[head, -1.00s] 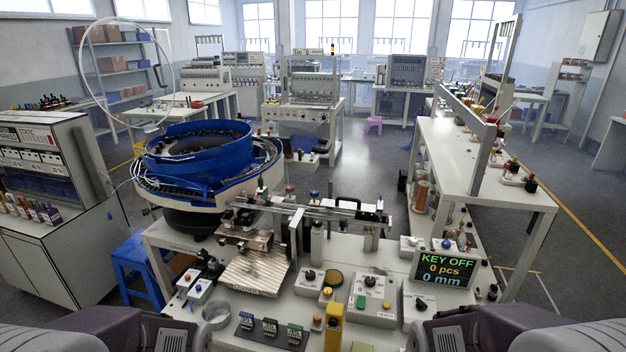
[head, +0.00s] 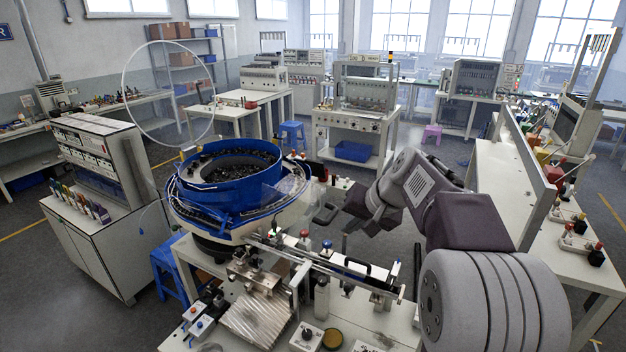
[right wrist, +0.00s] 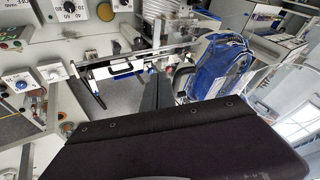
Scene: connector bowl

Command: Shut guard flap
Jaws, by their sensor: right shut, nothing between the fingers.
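A clear, tinted panel (head: 268,203) that looks like the guard flap stands raised at the right side of the blue feeder bowl (head: 215,195). Its hinge and exact angle are hard to make out. My left gripper is out of view.
The bench (head: 385,322) carries a ribbed metal chute (head: 255,318), a knob box (head: 306,338) and small posts. My right arm covers part of the bench's right side. A side table (head: 497,190) stands at right, and open floor lies behind the bench.

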